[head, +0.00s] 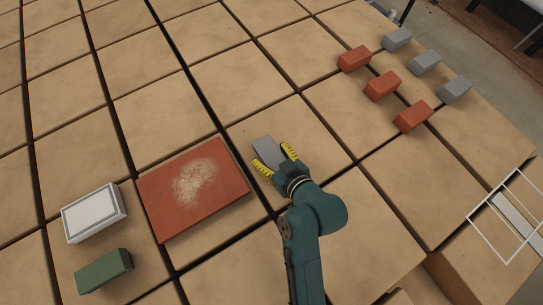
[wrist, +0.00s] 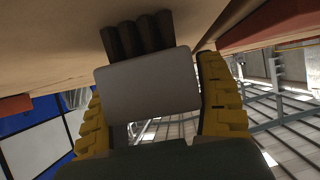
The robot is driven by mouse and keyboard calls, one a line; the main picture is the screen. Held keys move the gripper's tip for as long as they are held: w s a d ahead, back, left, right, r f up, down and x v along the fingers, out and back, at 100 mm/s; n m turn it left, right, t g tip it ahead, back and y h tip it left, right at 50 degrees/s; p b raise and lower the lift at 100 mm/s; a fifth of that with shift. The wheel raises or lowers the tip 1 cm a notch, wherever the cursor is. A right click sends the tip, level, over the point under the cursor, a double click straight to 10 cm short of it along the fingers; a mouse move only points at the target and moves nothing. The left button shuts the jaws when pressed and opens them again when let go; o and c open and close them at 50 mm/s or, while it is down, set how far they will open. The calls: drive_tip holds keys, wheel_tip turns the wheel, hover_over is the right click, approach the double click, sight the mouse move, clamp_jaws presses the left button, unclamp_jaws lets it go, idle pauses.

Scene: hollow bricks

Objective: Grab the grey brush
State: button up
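The grey brush (head: 268,151) lies at a pale tan block in the middle of the head view, between the yellow fingers of my gripper (head: 276,158). In the wrist view the brush (wrist: 150,84) is a flat grey plate with dark bristles behind it. It fills most of the space between the two fingers of my gripper (wrist: 155,100). The fingers are wide apart, one at each side of the brush. I cannot tell whether both press on it, or whether it is clear of the surface.
A red slab (head: 190,225) with pale dust lies to the left. Beyond it are a white-and-grey box (head: 94,213) and a green block (head: 104,271). Several red bricks (head: 381,86) and grey bricks (head: 425,63) stand at upper right. Dark gaps separate the tan blocks.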

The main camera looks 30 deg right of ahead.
drive_tip(key=c, duration=0.9)
